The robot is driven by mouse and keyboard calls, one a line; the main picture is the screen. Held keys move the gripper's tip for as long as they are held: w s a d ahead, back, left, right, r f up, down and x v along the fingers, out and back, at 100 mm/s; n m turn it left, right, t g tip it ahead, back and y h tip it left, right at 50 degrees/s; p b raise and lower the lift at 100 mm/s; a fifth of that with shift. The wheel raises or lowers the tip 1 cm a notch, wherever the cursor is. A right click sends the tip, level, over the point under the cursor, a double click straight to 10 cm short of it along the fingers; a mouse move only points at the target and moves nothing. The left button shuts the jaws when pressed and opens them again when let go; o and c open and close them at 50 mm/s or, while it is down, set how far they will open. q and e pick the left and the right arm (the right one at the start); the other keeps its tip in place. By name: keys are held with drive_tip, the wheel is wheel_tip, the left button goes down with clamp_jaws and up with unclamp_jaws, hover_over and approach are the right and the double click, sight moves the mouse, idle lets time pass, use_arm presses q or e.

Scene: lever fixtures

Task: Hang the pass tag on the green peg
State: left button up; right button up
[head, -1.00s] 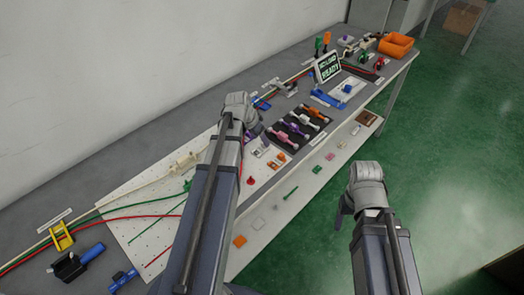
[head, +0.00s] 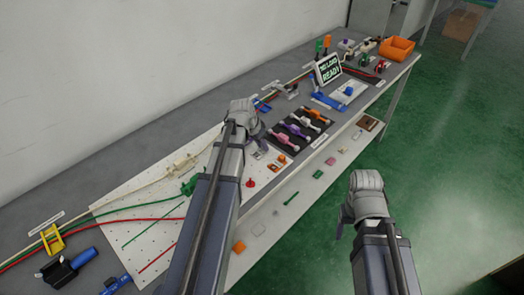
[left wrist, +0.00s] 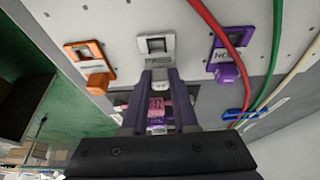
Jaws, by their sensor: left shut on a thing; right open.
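In the left wrist view, a pale tag plate (left wrist: 156,46), whose blurred label seems to read PASS, lies against the panel. An orange tag plate (left wrist: 88,52) and a purple plate marked HOLD (left wrist: 232,42) lie on either side. In the head view my left gripper (head: 250,130) is over these plates. A green fixture (head: 189,185) is left of my left arm; I cannot tell whether it is the green peg. My right gripper (head: 343,226) is open, off the bench.
A black rack (head: 318,141) with several coloured tools is right of my left gripper. A red knob (head: 249,183) stands near the bench's front edge. A screen reading READY (head: 328,70) stands farther back. Red and green cables run along the panel. A lower shelf holds small items.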

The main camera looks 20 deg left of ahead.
use_arm(q)
clamp_jaws()
drive_tip(key=shift+r, duration=0.1)
use_arm(e)
drive_tip(key=shift+r, duration=0.1)
